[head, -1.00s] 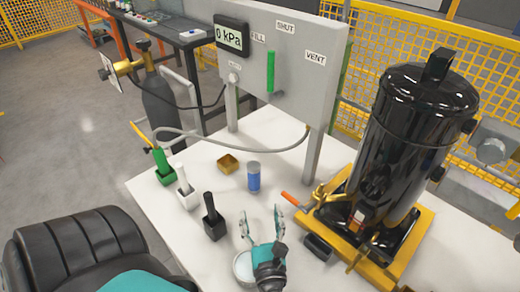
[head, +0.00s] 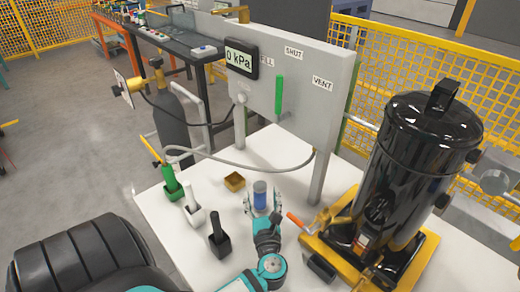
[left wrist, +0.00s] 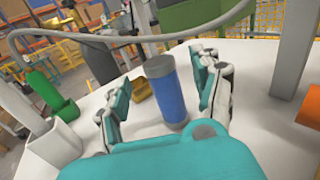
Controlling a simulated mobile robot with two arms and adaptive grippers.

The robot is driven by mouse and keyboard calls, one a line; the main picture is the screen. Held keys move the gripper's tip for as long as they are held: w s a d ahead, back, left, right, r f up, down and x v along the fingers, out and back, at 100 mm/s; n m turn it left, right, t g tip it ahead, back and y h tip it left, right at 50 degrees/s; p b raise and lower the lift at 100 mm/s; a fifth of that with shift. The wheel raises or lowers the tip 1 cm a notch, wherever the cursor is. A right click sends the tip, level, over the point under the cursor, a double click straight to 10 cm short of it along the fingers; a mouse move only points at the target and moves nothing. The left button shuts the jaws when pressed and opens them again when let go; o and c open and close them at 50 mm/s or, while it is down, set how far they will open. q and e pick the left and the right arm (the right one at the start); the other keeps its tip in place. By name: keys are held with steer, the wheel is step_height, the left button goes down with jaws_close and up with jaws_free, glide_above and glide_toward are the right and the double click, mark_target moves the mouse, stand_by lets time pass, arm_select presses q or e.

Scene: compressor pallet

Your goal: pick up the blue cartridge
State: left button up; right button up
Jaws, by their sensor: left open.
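The blue cartridge (head: 260,197) stands upright on the white table, with a grey cap on top. My left gripper (head: 262,208) is open, with its fingers reaching to either side of the cartridge. In the left wrist view the cartridge (left wrist: 167,92) stands between the two teal fingers of the left gripper (left wrist: 163,95). Gaps show on both sides of it, so the fingers look apart from it. The right gripper is not in view.
A small brass-coloured box (head: 234,182) sits just left of the cartridge. Green (head: 172,186), white (head: 194,214) and black (head: 218,240) holders stand further left. The black compressor (head: 418,160) on its yellow base is at right. A grey hose (head: 230,159) hangs behind the cartridge.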

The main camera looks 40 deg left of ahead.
mark_target(261, 192)
arm_select(q)
steer(key=p+x, duration=0.1)
steer(key=x, duration=0.3)
steer(key=shift+w+a+r, duration=0.1)
steer(key=shift+w+a, duration=0.1)
steer(key=shift+a, duration=0.05)
steer(key=shift+c, duration=0.5)
jaws_close()
